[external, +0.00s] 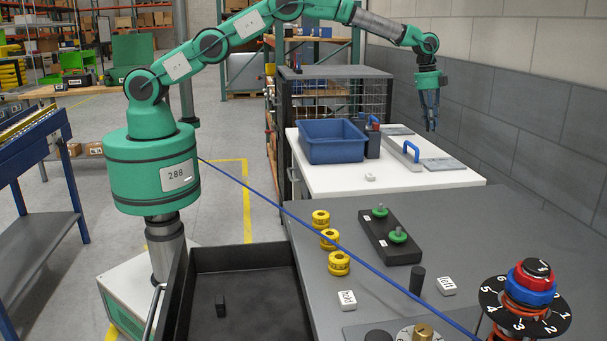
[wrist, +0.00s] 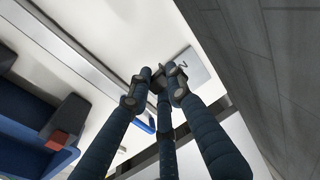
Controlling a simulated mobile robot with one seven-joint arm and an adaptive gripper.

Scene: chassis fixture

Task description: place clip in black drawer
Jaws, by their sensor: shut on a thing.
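My gripper (external: 431,122) is raised over the far right part of the white table, pointing down. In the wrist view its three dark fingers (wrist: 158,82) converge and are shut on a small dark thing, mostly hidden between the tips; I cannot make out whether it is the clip. The black drawer (external: 240,258) is open at the front, left of the grey worktop, far from my gripper. A small black block (external: 220,305) lies on its floor.
A blue bin (external: 332,141) stands on the white table (external: 420,181). Yellow rings (external: 330,238), a black plate with green knobs (external: 390,236) and a numbered dial (external: 525,305) are on the grey worktop (external: 480,225). A blue cable (external: 330,232) crosses in front. A wall bounds the right.

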